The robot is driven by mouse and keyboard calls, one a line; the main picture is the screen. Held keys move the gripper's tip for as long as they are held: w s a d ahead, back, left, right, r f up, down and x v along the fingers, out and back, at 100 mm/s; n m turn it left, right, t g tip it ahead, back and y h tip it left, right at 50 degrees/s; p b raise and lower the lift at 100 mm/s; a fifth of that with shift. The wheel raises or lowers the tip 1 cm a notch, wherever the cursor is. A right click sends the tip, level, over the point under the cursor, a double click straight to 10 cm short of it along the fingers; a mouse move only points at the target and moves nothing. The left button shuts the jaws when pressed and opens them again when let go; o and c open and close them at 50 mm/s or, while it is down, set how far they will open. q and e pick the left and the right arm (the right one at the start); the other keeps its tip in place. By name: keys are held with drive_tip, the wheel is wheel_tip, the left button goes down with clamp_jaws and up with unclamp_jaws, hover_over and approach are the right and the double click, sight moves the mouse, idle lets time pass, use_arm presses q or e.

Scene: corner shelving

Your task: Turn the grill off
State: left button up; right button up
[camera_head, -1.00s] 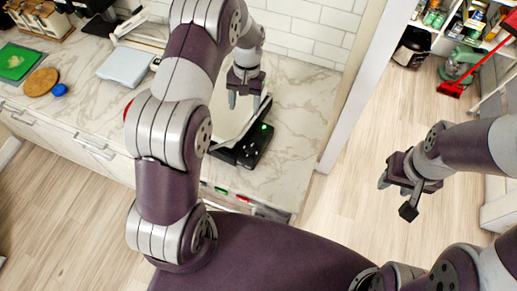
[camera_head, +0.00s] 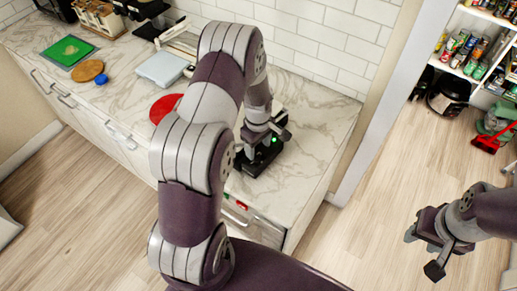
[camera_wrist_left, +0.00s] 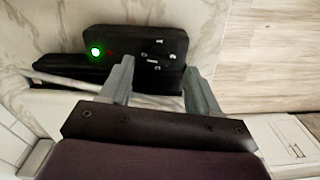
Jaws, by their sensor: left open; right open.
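The grill (camera_head: 250,167) is a dark unit on the marble counter, largely hidden behind my left arm and gripper in the head view. In the left wrist view, its black control panel (camera_wrist_left: 135,42) has a lit green light (camera_wrist_left: 95,52), a faint red mark beside it and a dark control with pale marks (camera_wrist_left: 158,52). My left gripper (camera_head: 268,138) is at the grill. In the left wrist view its open, empty fingers (camera_wrist_left: 158,72) point at the panel's control end; contact cannot be told. My right gripper (camera_head: 428,256) is open and empty above the floor at right.
The counter (camera_head: 305,150) is bare right of the grill. A red round item (camera_head: 164,107), a white scale-like item (camera_head: 163,68) and a green board (camera_head: 67,51) lie to the left. A wall edge (camera_head: 375,110) stands at right, with pantry shelves (camera_head: 478,62) beyond.

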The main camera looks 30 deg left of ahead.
sight(257, 155)
use_arm(q)
drive_tip(key=f, duration=0.4)
drive_tip(key=shift+w+a+f+p, duration=0.1)
drive_tip(key=shift+w+a+p, duration=0.05)
drive_tip(key=shift+a+p, duration=0.25)
drive_tip(key=shift+d, duration=0.2)
drive_tip(key=c, duration=1.1)
drive_tip(key=shift+o, duration=0.3)
drive_tip(key=shift+f+n+b, duration=0.1)
drive_tip(key=shift+n+b, duration=0.35)
drive_tip(key=shift+n, duration=0.15)
drive_tip(key=o, duration=0.9)
drive_tip(key=shift+o, duration=0.7)
drive_tip(key=shift+a, duration=0.1)
use_arm(e)
drive_tip(key=shift+w+a+r, duration=0.1)
drive_tip(key=shift+a+r, duration=0.2)
